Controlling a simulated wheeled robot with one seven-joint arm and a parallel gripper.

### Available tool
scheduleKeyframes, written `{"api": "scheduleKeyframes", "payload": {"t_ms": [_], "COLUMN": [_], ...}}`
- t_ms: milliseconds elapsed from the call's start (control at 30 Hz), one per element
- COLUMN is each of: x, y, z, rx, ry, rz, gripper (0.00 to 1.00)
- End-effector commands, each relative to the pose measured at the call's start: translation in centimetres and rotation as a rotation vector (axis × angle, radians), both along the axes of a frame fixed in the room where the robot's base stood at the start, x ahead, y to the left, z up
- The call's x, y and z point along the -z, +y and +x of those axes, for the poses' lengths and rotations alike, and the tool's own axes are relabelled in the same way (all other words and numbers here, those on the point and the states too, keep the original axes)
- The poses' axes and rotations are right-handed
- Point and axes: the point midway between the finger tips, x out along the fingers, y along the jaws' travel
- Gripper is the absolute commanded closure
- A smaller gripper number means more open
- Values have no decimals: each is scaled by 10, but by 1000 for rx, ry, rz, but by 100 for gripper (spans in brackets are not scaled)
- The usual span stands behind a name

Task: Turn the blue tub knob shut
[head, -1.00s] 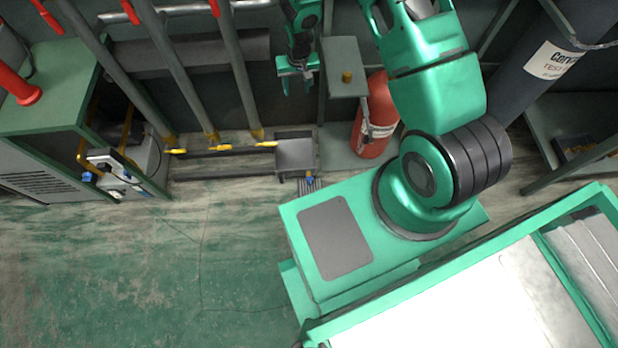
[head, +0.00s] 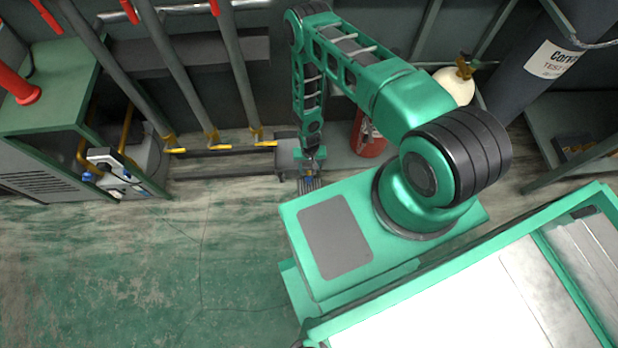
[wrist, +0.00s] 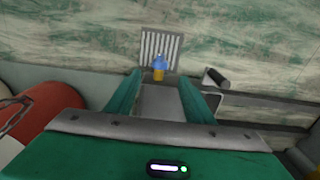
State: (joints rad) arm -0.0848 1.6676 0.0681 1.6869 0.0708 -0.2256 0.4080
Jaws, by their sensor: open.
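The blue tub knob (head: 309,174) is a small blue piece at the front side of the grey tub (head: 285,165), low near the floor. In the wrist view the knob (wrist: 159,61) sits on a yellow stem, above a slotted floor grate (wrist: 160,48). My gripper (head: 311,158) reaches down over the tub from behind, close to the knob. In the wrist view my gripper (wrist: 161,77) is open, with its green fingers on either side of the tub's grey top. The knob shows between and just beyond the fingertips; I see no contact. My arm hides part of the tub in the head view.
A red cylinder (head: 367,138) stands right of the tub. A white-topped tank with a brass valve (head: 464,70) is farther right. Yellow-handled pipes (head: 213,147) stand left. A grey machine (head: 130,165) is at the left. The floor in front is clear.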

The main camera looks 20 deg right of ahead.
Motion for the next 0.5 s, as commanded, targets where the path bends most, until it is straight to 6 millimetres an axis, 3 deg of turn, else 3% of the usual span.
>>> {"api": "scheduleKeyframes", "payload": {"t_ms": [500], "x": [76], "y": [0], "z": [-1], "rx": [-1], "ry": [1], "rz": [0], "gripper": [52]}}
